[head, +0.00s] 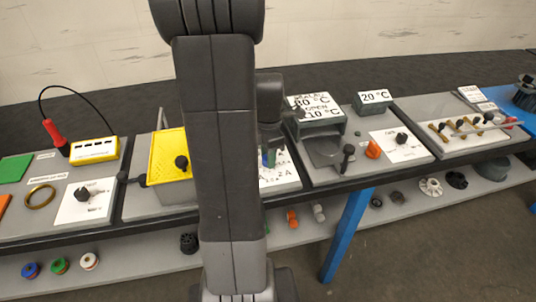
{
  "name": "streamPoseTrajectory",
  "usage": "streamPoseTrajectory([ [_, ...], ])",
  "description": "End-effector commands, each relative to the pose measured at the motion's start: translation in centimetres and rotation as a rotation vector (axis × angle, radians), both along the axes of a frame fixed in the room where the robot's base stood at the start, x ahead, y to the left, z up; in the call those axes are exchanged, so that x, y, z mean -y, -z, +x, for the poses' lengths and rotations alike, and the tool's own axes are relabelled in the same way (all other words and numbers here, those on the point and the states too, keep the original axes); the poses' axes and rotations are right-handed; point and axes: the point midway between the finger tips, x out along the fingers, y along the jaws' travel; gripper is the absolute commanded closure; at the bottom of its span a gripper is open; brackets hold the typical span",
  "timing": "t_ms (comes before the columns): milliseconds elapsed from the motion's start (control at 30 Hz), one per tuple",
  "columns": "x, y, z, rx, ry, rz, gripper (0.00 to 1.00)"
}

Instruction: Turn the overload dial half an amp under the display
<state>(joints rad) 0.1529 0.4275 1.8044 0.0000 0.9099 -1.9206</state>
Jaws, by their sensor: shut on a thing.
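My gripper (268,156) points down just right of my upright arm, which blocks the middle of the head view. Only a small part of the fingers shows, at a white plate (285,176). The plate carries black print, of which the end reads "2 A"; the rest of the print is covered. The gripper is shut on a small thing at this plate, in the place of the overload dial. The dial itself and its pointer are hidden behind the gripper and arm, so its setting cannot be read. No separate ampere display shows clearly.
To the right are a grey unit with a °C display (315,106), a "20 °C" display (374,97) and a black knob on a white plate (401,138). A lower shelf (135,255) holds several loose parts.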

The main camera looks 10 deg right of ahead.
Motion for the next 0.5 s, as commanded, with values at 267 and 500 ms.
streamPoseTrajectory([
  [267, 0.02, -0.12, 0.12, 0.003, -0.084, -0.001, 0.91],
  [500, 0.02, -0.12, 0.12, 0.003, -0.101, -0.001, 0.91],
])
